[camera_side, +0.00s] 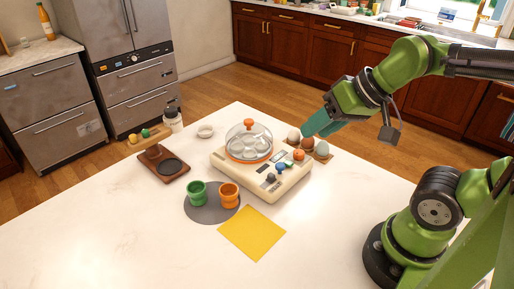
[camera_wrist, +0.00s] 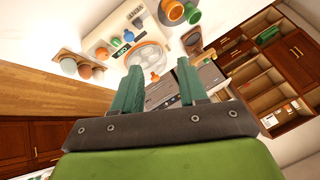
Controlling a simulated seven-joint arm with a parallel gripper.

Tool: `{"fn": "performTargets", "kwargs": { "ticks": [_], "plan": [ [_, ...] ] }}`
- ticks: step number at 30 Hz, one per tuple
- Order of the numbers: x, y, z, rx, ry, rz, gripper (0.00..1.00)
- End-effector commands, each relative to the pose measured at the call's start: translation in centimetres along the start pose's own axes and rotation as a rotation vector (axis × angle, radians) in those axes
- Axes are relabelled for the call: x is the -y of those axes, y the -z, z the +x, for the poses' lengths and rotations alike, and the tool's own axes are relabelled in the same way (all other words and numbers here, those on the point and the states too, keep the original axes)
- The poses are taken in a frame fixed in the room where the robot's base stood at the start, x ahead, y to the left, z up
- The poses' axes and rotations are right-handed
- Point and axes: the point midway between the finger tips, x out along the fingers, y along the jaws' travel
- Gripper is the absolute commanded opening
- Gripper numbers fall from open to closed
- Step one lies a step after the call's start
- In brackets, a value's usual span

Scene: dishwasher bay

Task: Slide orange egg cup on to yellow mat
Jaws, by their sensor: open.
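The orange egg cup (camera_side: 229,195) stands upright on a round grey mat (camera_side: 211,216), beside a green egg cup (camera_side: 197,193). The yellow mat (camera_side: 252,233) lies flat on the counter just in front and to the right of the grey mat, with nothing on it. My gripper (camera_side: 306,131) is in the air above the egg tray, behind and right of both cups and well apart from them. In the wrist view my gripper (camera_wrist: 158,82) is open and empty. The orange egg cup (camera_wrist: 172,13) and green egg cup (camera_wrist: 192,13) show near the top edge there.
A cream egg cooker (camera_side: 264,168) with a clear dome stands between my gripper and the cups. A wooden egg tray (camera_side: 323,154) sits to its right, and a wooden stand (camera_side: 165,168) to its left. The counter around the yellow mat is clear.

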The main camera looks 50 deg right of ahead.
Motion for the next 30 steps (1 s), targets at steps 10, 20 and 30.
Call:
{"fn": "performTargets", "kwargs": {
  "ticks": [10, 20, 30],
  "plan": [
    [0.3, -0.5, 0.7, 0.035, 0.0, -0.014, 0.7],
    [3.7, 1.1, 5.3, 0.251, -0.056, -0.12, 0.78],
    [8.5, 3.1, 12.2, 0.466, -0.207, -0.229, 0.78]
  ]
}}
